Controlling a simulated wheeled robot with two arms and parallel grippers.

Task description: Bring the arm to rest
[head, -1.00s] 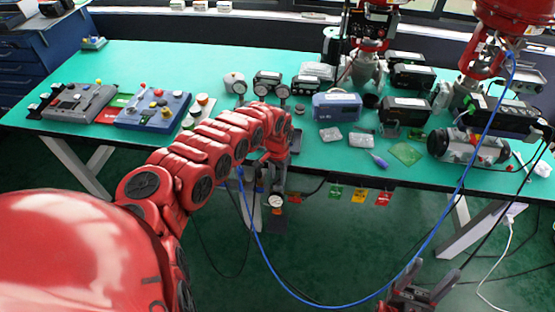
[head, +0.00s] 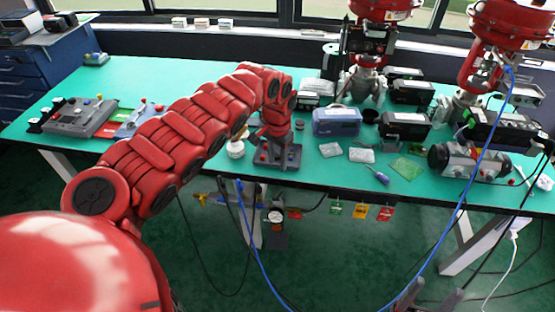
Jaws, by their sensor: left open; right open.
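My red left arm reaches from the lower left over the front of the green table. Its wrist bends down, and my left gripper (head: 271,137) is below it, over a small grey fixture (head: 285,158) near the table's front edge. Its fingers are small and hard to make out against the fixture; I see nothing held, and I cannot tell whether they touch the fixture. My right gripper (head: 430,295) is at the bottom edge, in front of and below the table. Its dark fingers are apart and empty, partly cut off by the frame.
Grey and blue control boxes stand at the table's left, partly behind my arm. A blue case (head: 336,122), small boxes and two red-topped valves stand at the right. A blue cable (head: 470,180) hangs across the right side.

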